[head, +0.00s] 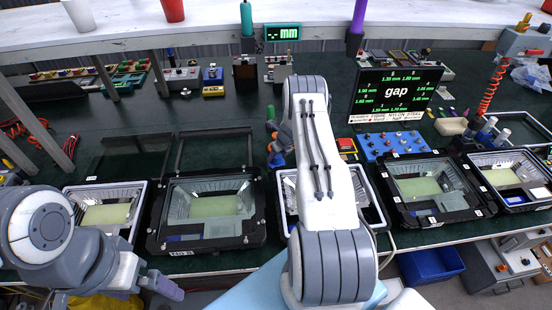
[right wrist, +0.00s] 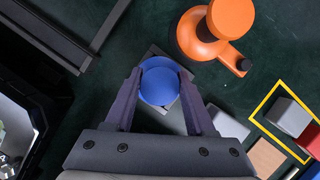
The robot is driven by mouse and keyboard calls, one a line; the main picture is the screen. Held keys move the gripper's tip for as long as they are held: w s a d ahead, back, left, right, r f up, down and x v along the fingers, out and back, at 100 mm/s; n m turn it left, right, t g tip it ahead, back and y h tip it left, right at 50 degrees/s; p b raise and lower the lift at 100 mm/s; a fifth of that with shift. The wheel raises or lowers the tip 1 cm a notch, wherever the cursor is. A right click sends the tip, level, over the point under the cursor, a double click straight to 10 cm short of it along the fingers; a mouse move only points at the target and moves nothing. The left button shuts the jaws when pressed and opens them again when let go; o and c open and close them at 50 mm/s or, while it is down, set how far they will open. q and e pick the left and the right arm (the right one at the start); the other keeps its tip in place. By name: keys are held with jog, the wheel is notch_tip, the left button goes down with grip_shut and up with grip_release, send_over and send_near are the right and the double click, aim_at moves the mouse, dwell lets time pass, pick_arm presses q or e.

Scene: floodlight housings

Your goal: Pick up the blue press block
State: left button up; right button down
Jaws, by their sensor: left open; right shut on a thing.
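The blue press block (right wrist: 160,84) shows in the right wrist view as a round blue knob over a grey base. My right gripper (right wrist: 160,76) has a finger on each side of the knob and is shut on it. I cannot tell whether the base touches the green bench top. In the head view my right arm hides its gripper and the block. My left gripper (head: 163,286) is open and empty at the lower left in the head view, in front of the bench edge.
An orange round-topped tool (right wrist: 222,28) stands close beyond the block. A yellow frame (right wrist: 262,104) with small blocks lies to the right. Floodlight housings (head: 256,232) line the bench front. A gap display (head: 396,92) stands behind.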

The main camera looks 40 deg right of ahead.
jog(key=shift+d+r, duration=0.1)
jog(key=shift+r, duration=0.5)
notch_tip(320, 180, up, 3)
jog(key=shift+f+b, duration=0.15)
jog(key=shift+b, duration=0.55)
jog(key=s+d+r+b, duration=0.3)
jog(key=s+d+r, duration=0.2)
jog(key=d, duration=0.5)
notch_tip(320, 180, up, 2)
jog(key=shift+s+d, duration=0.15)
